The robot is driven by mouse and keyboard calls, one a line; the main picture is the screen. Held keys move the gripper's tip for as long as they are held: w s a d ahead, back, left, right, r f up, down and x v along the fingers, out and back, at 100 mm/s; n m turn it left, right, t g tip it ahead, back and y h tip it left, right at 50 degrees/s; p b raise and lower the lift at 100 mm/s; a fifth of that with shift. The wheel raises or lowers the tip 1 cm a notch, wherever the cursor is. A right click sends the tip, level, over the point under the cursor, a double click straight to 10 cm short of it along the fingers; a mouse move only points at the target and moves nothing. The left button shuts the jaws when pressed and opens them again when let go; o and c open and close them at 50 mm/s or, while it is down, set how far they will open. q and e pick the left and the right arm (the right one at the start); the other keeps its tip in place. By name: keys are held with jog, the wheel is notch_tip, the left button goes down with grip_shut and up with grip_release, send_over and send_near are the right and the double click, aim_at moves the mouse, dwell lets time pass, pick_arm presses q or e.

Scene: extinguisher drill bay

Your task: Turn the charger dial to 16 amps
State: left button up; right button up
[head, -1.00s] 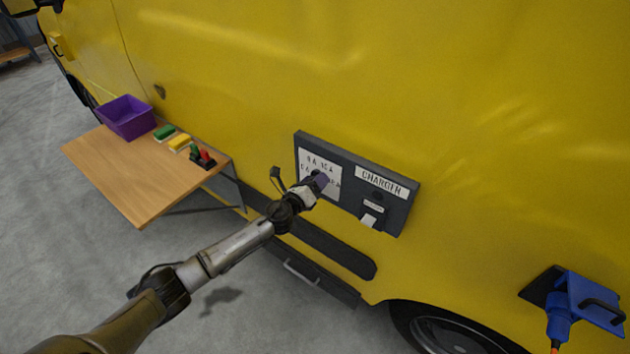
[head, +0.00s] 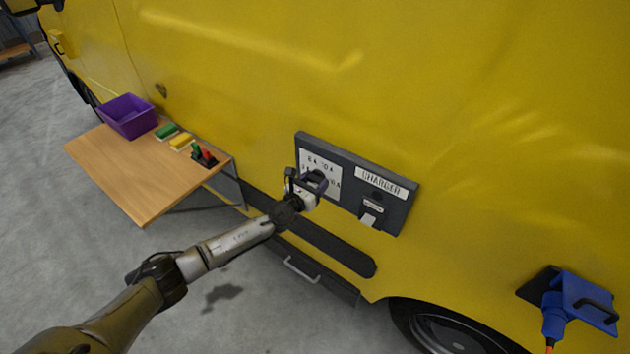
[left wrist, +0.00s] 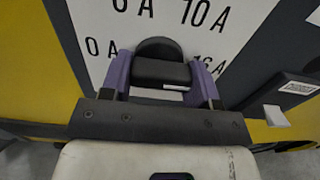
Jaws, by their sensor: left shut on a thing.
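The charger panel (head: 398,215) is a dark grey box on the yellow vehicle side, with a white scale plate (head: 309,158) on its left half. My left gripper (head: 314,180) is at this plate and covers the dial in the head view. In the left wrist view, the black dial (left wrist: 160,48) sits between the purple fingers of my left gripper (left wrist: 161,76), which is shut on its grip bar. A white mark shows on the bar's right half, on the side of the partly hidden 16 A label (left wrist: 207,63). The 0 A and 10 A labels are readable. My right gripper is out of view.
A wooden table (head: 140,180) at left holds a purple bin (head: 127,117), a green and a yellow block, and a small red-green item. A white tab (head: 369,218) sits under the CHARGER label. A blue connector (head: 577,300) hangs at far right.

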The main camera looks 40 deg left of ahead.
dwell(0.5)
pick_arm(q)
jog(key=o, duration=0.9)
jog(key=shift+s, duration=0.15)
jog(key=shift+s, duration=0.4)
jog(key=s, duration=0.8)
jog(key=s+p, duration=0.1)
jog(key=s, duration=0.3)
jog(key=shift+s+d, duration=0.3)
jog(key=shift+s, duration=0.1)
